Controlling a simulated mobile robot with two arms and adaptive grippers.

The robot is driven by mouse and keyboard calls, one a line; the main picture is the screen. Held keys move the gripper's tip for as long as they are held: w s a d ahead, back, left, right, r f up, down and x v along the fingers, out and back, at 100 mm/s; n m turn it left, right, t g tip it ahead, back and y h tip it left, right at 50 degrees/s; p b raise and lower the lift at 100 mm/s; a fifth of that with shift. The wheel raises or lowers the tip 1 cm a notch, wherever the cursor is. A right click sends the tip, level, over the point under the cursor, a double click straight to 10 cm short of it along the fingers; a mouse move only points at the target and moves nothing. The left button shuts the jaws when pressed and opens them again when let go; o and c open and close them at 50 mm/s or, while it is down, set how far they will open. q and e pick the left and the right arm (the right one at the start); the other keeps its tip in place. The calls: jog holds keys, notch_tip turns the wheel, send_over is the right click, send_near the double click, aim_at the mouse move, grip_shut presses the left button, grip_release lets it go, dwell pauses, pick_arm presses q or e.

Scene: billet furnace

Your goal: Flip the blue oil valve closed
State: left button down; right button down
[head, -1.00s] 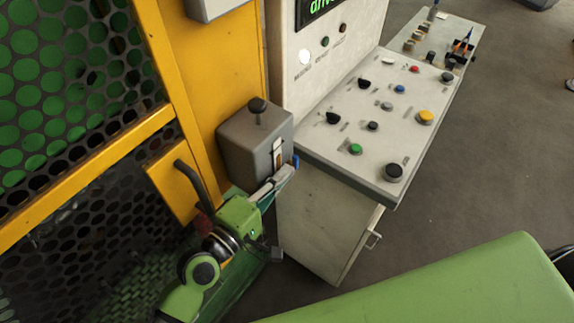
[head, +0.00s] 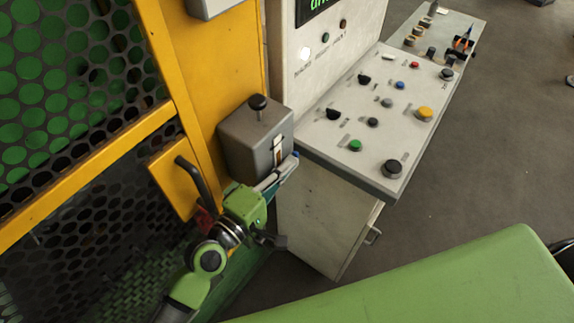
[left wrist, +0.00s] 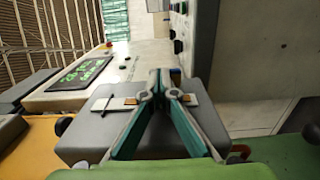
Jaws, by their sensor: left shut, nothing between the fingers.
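The small blue valve handle (head: 296,154) shows at the right side of the grey box (head: 240,146) on the yellow frame, largely hidden by my fingers. My left gripper (head: 289,164) is shut and empty, its fingertips close to the blue handle at the box's lower right edge. In the left wrist view the fingertips (left wrist: 158,78) meet in front of the grey box, and a bit of blue (left wrist: 176,73) shows just right of them. I cannot tell whether they touch it. My right gripper is not in view.
A control desk (head: 350,155) with several coloured knobs and buttons stands right of the box. A black bent handle (head: 192,180) is on the yellow door left of my gripper. A perforated guard (head: 70,80) fills the left side. The floor at right is open.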

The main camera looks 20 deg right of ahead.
aim_at(294, 154)
pick_arm(q)
jog(key=shift+w+d+r, duration=0.1)
jog(key=shift+d+r, duration=0.05)
jog(key=shift+r, duration=0.1)
dwell(0.6)
jog(key=shift+w+d+r+p, duration=0.25)
jog(key=shift+r+p, duration=0.1)
jog(key=shift+p, duration=0.15)
jog(key=shift+d, duration=0.1)
jog(key=shift+w+d+r, duration=0.25)
jog(key=shift+w+d, duration=0.05)
jog(key=shift+d, duration=0.05)
jog(key=shift+w+d, duration=0.1)
jog(key=shift+d, duration=0.05)
jog(key=shift+r+p, duration=0.1)
jog(key=shift+p, duration=0.2)
